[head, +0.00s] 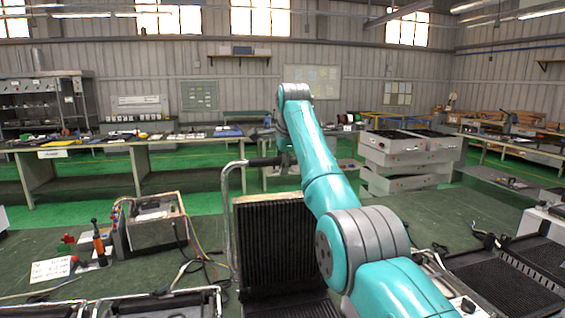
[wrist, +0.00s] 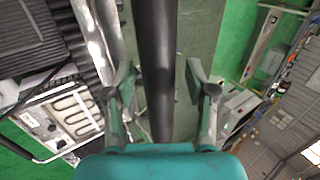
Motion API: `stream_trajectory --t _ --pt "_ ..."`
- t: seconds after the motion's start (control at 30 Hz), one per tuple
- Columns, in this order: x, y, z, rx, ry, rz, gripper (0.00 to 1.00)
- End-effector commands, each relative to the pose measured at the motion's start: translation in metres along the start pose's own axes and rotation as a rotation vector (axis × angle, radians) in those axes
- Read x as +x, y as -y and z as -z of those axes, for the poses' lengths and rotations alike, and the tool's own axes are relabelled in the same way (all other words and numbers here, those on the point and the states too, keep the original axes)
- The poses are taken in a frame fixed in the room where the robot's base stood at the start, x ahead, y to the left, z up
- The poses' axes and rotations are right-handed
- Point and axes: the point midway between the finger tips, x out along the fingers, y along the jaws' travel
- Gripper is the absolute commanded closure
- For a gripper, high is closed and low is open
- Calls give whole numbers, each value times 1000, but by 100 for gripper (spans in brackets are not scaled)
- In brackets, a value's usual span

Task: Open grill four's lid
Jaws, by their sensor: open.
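A grill lid (head: 275,245) with a dark ridged inner plate stands upright in the middle of the head view, above a ridged lower plate (head: 290,306). I see no number on it. A bent metal handle bar (head: 227,205) runs up its left side to a black handle grip (head: 263,162) above the lid's top edge. My gripper (wrist: 157,78) is open, with one finger on each side of the black grip, which also shows in the wrist view (wrist: 156,40). A gap shows between each finger and the grip. In the head view my gripper is small and partly behind my arm.
Another ridged grill (head: 505,275) lies at the right. A metal-cased heater unit (head: 157,235) with cables stands at the left, beside an orange-handled tool (head: 98,243). Metal handles cross the lower left edge. Workbenches (head: 90,150) line the back, with green floor in front.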

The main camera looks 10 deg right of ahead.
Motion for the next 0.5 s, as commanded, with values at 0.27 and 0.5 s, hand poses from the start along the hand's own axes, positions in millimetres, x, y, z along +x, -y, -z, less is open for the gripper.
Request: stream_trajectory --t 0.27,0.5 --pt "-10 0 0 0 0 1 44" --pt "-54 1 0 0 0 3 44"
